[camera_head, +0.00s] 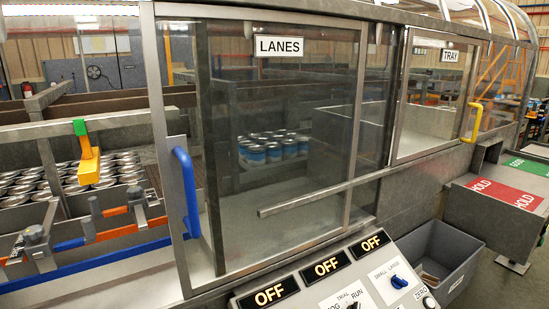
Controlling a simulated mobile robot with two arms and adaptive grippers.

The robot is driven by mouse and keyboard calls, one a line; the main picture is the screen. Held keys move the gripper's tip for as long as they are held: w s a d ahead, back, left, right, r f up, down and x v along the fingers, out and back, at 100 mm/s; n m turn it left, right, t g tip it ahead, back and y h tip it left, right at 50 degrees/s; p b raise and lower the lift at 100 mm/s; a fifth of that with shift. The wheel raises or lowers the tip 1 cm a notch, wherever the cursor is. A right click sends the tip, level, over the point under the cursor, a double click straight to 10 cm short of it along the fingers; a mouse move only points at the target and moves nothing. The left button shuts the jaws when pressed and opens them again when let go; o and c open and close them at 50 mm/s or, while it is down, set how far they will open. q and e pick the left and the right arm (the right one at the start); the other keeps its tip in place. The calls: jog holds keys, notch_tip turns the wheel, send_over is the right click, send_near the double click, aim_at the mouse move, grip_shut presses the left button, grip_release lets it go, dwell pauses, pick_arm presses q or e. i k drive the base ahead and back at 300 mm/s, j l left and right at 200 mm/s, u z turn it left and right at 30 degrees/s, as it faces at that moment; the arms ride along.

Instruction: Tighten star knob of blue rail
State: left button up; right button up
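The blue rail (100,257) runs along the lower left, rising to the right, behind the machine's metal frame at its right end. An orange rail (130,230) runs beside it, a little further back. A dark grey knob (35,236) sits on a bracket at the far left. Another dark grey knob (136,195) sits on a bracket further right. I cannot tell which knob belongs to the blue rail, or how tight either is. Neither of my grippers shows in this view.
Many cans (105,170) stand behind the rails. A yellow handle with a green top (87,165) rises there. The LANES door (275,120) has a blue handle (187,190). A panel (345,280) shows OFF signs; a grey bin (440,255) stands right.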

aim_at(33, 232)
jog(key=u, duration=1.4)
